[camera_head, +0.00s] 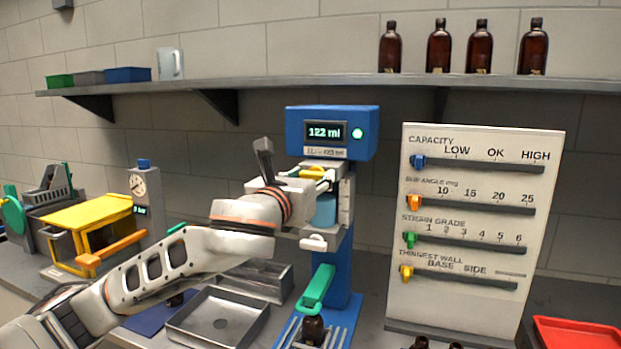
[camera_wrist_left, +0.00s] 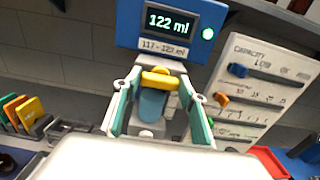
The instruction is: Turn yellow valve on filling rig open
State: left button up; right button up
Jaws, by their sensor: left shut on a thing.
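The blue filling rig (camera_head: 296,119) stands at the middle of the bench, its display reading 122 ml with a green light lit. Its yellow valve (camera_wrist_left: 158,77) shows in the wrist view as a bar between the fingers, below the display. In the head view the yellow valve (camera_head: 313,173) is partly hidden by my gripper. My left gripper (camera_wrist_left: 158,100) is at the rig, shut on the yellow valve. An amber bottle (camera_head: 313,330) stands at the rig's base under a green clamp (camera_head: 317,288). My right gripper is not in view.
A panel with coloured sliders (camera_head: 475,230) stands to the right of the rig. A metal tray (camera_head: 240,325) lies in front, with a yellow device (camera_head: 90,215) to the left. Several amber bottles stand on the shelf (camera_head: 300,84) above. A red tray (camera_head: 580,340) is at far right.

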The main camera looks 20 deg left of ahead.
pick_arm(q)
jog(key=shift+n, duration=0.3)
jog(key=n, duration=0.3)
jog(key=shift+f+n, duration=0.1)
jog(key=shift+n, duration=0.2)
jog(key=n, duration=0.4)
jog(key=shift+n, duration=0.3)
jog(key=n, duration=0.3)
jog(key=shift+n, duration=0.3)
jog(key=n, duration=0.4)
jog(key=shift+n, duration=0.3)
jog(key=o, duration=1.1)
